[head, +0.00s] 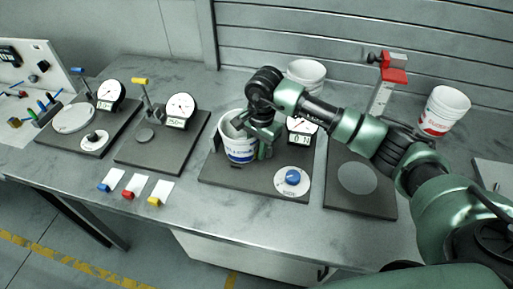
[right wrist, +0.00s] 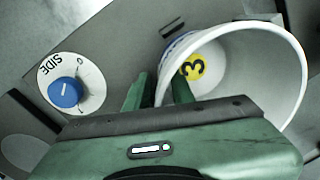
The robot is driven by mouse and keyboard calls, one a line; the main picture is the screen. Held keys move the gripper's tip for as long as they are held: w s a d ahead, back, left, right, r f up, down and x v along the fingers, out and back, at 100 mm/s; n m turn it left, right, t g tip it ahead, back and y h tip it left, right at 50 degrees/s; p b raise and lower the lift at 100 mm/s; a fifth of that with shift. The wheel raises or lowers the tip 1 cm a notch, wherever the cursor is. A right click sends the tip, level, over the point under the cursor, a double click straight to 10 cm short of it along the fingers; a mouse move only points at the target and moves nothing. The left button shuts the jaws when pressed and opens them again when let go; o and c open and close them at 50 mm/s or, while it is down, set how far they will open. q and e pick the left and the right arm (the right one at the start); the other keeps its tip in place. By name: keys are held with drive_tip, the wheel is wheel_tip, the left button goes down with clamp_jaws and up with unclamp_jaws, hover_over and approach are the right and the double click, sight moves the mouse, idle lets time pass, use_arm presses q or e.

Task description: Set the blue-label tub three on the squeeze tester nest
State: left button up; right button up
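The blue-label tub (head: 240,152) is white and upright at the squeeze tester (head: 225,180), over the left part of its dark base. I cannot tell whether its bottom rests on the nest, which it hides. In the right wrist view the tub (right wrist: 262,70) shows a yellow sticker with a 3 inside. My right gripper (right wrist: 160,85) is at the tub's rim, one finger outside the wall and one inside, with a gap between the fingers. The tester's display (head: 300,139) seems to read 0 N. Its blue knob (head: 293,177) points near SIDE. My left gripper is out of view.
A white tub (head: 306,74) stands behind my right arm, and a red-label tub (head: 444,110) at the right. A red-topped stand (head: 383,95) rises from a dark plate (head: 345,197). Two gauge stations and small coloured label blocks (head: 130,190) are on the left.

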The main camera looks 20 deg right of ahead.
wheel_tip(320, 180, up, 12)
drive_tip(key=s+b, duration=0.1)
drive_tip(key=b, duration=0.3)
drive_tip(key=shift+d, duration=0.3)
